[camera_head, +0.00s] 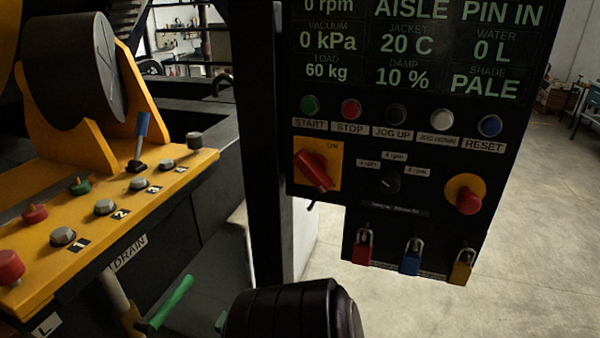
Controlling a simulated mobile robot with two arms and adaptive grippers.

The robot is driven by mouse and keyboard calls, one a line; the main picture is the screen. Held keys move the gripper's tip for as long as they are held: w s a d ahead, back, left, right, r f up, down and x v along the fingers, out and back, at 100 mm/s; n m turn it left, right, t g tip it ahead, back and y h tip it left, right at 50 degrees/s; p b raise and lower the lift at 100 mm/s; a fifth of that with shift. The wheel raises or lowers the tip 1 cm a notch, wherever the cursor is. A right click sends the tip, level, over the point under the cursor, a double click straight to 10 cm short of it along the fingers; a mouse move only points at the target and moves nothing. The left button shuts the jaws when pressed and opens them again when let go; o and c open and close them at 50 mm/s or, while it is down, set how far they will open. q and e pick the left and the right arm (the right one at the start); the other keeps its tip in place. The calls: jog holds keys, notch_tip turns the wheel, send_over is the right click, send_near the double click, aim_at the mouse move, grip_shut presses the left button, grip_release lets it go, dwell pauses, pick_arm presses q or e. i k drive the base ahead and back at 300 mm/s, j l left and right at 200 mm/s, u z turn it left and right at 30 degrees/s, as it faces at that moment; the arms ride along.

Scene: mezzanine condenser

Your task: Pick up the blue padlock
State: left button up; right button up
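The blue padlock (410,262) hangs by its metal shackle near the lower edge of the black control panel (337,222). It is the middle one of three padlocks. A red padlock (362,252) hangs to its left and a yellow padlock (461,270) to its right, each apart from it. The blue padlock hangs roughly upright, and nothing covers its front. Neither my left gripper nor my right gripper shows in the head view.
A dark, ribbed, rounded shape fills the bottom middle, below and left of the padlocks. A green handle (172,302) sticks out at lower left. A yellow console (95,225) with buttons and a blue-tipped lever stands left. A black post (258,140) separates it from the panel. Floor right is clear.

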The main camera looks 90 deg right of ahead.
aim_at(410, 261)
jog(key=j+z, duration=0.1)
jog(key=z, duration=3.35)
